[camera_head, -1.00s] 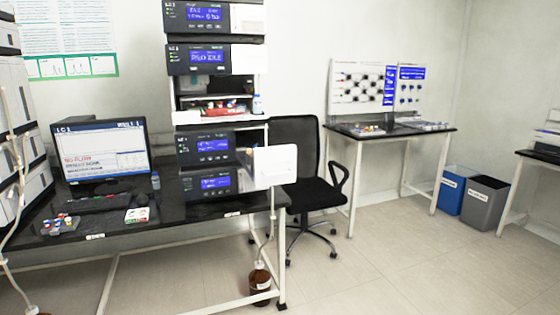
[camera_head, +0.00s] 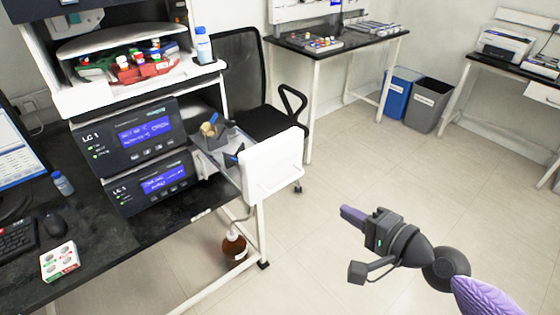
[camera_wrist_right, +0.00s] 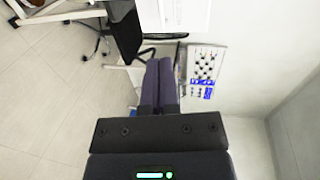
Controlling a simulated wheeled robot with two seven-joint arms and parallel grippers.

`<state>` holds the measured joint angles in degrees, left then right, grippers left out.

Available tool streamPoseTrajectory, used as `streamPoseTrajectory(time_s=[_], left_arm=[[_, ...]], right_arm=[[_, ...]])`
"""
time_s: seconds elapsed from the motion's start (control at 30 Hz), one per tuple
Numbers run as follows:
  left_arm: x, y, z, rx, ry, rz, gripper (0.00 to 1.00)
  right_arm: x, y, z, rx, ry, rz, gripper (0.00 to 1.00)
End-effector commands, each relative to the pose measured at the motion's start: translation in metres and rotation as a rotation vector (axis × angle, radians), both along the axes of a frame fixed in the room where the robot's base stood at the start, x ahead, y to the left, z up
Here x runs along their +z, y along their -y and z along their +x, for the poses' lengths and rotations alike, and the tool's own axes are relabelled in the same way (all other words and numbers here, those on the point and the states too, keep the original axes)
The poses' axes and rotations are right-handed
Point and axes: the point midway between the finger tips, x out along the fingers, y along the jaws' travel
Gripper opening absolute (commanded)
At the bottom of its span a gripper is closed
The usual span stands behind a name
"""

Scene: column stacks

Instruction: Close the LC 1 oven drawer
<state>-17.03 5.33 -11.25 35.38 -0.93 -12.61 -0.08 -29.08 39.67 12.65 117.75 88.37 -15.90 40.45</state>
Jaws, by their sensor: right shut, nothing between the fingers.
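The LC 1 oven drawer stands open, pulled out to the right of the LC 1 stack (camera_head: 125,135). Its white front panel (camera_head: 272,168) faces right, and its grey tray (camera_head: 215,145) holds small parts, some blue and tan. My right gripper (camera_head: 346,212) is to the right of and lower than the panel in the head view, apart from it with floor visible between. Its dark purple fingers (camera_wrist_right: 159,82) are shut together and empty in the right wrist view. I cannot tell whether the drawer shows there. My left gripper is not in view.
A black bench (camera_head: 100,270) carries the stack, a mouse and a vial box (camera_head: 59,262). A black chair (camera_head: 245,85) stands behind the drawer. A brown bottle (camera_head: 234,247) is below it. The floor (camera_head: 330,265) around my right arm is clear.

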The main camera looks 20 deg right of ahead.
Motion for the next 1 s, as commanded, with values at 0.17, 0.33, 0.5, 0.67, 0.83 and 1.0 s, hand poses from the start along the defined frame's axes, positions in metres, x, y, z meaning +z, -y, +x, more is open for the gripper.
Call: streamPoseTrajectory(time_s=[0.17,0.33,0.5,0.67,0.83,1.0], left_arm=[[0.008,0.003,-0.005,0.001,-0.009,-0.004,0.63],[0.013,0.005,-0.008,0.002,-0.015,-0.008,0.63],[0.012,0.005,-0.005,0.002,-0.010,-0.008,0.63],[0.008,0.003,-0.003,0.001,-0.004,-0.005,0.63],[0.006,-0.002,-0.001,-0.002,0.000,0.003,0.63],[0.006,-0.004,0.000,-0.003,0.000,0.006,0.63]], right_arm=[[0.001,-0.007,0.018,0.000,0.005,0.008,0.00],[-0.008,-0.020,0.052,0.000,0.006,0.007,0.00],[-0.018,-0.032,0.086,0.000,0.004,0.006,0.00],[-0.025,-0.043,0.112,0.001,0.003,0.005,0.00],[-0.028,-0.048,0.126,0.001,0.002,0.003,0.00],[-0.029,-0.049,0.128,0.002,0.001,0.002,0.00]])
